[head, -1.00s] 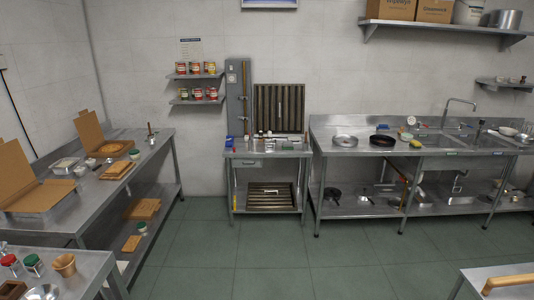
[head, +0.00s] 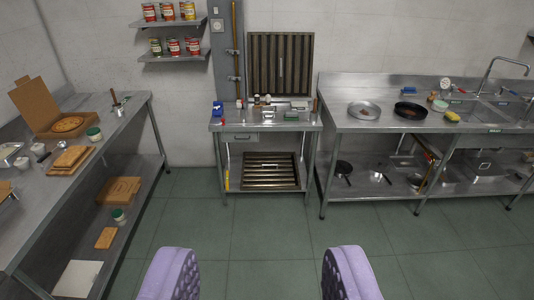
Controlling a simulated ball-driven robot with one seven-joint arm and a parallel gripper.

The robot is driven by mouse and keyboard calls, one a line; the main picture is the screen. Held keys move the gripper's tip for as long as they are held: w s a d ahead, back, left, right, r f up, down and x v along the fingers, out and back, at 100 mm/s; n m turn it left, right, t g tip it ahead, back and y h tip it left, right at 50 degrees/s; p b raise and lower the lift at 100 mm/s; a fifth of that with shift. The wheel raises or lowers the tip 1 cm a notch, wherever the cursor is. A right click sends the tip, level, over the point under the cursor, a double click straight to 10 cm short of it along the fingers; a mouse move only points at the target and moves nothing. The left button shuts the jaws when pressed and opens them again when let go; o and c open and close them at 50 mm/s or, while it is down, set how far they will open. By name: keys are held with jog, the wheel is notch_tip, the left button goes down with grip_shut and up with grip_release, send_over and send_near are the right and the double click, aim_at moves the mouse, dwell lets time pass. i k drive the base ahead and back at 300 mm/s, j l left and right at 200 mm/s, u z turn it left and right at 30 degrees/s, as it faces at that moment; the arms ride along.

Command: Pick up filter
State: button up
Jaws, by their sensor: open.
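A slatted metal baffle filter (head: 280,68) stands upright against the wall at the back of the small steel stand in the head view. A second slatted filter (head: 270,171) lies on the lower shelf of the same stand. My gripper (head: 256,275) shows at the bottom of the view as two purple, textured fingers set wide apart. It is open and empty, with only floor between the fingers. Both filters are well ahead of it, across open floor.
The small steel stand (head: 240,127) holds bottles and small items on top. A sink bench (head: 345,122) with pans stands to its right. A long steel table (head: 125,117) with a pizza box (head: 38,104) runs along the left. The green tiled floor (head: 260,225) between is clear.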

aim_at(281, 67)
jog(key=i, duration=2.8)
jog(key=i+z, duration=0.1)
jog(key=i, duration=0.5)
jog(key=i+j+z, duration=0.1)
jog(key=i, duration=0.55)
jog(key=i+j+z, duration=0.1)
jog(key=i, duration=0.5)
jog(key=i+j, duration=0.25)
jog(key=i, duration=0.35)
jog(key=l+z, duration=0.05)
